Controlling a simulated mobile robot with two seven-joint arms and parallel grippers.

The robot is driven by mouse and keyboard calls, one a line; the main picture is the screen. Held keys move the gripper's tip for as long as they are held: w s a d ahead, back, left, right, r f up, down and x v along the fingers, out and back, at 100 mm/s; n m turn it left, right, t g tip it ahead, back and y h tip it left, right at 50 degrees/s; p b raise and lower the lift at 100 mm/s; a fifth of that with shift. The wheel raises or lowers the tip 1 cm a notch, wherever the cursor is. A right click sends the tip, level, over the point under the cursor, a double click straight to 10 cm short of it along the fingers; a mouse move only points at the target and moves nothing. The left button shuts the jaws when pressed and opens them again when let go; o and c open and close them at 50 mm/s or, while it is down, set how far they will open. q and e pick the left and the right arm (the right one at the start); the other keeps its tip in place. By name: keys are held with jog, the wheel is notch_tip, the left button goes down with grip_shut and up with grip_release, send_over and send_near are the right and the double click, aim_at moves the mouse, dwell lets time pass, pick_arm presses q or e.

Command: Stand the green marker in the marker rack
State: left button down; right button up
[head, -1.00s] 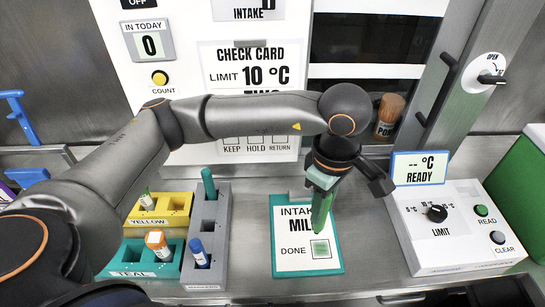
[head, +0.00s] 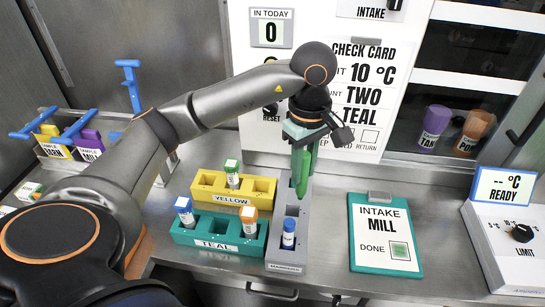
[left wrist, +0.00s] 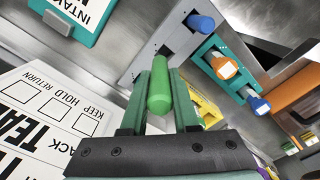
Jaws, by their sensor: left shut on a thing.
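The green marker (head: 301,170) is held by my left gripper (head: 303,150), which is shut on it. It hangs nearly upright over the far part of the grey marker rack (head: 290,254). In the left wrist view the marker (left wrist: 160,88) lies between the two green fingers, above the rack (left wrist: 143,62). I cannot tell whether its lower end touches the rack. A blue marker (head: 288,234) stands in the rack's near part. The gripper and marker cover the rack's far slots in the head view. My right gripper is not in view.
Left of the rack stand a yellow block (head: 208,190) and a teal block (head: 211,238) holding small capped vials. A teal clipboard (head: 386,264) lies to the right. The check card board (head: 365,90) stands behind. Bare counter lies between rack and clipboard.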

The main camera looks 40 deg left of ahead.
pick_arm(q)
jog(key=shift+s+a, duration=0.2)
jog(key=shift+a, duration=0.35)
notch_tip(320, 180, down, 10)
jog(key=shift+a, duration=0.15)
jog(key=shift+b, duration=0.3)
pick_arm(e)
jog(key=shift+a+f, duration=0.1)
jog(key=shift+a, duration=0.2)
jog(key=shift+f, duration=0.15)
pick_arm(q)
jog(key=shift+f, duration=0.25)
jog(key=c, duration=0.7)
grip_release()
jog(key=shift+r, duration=0.15)
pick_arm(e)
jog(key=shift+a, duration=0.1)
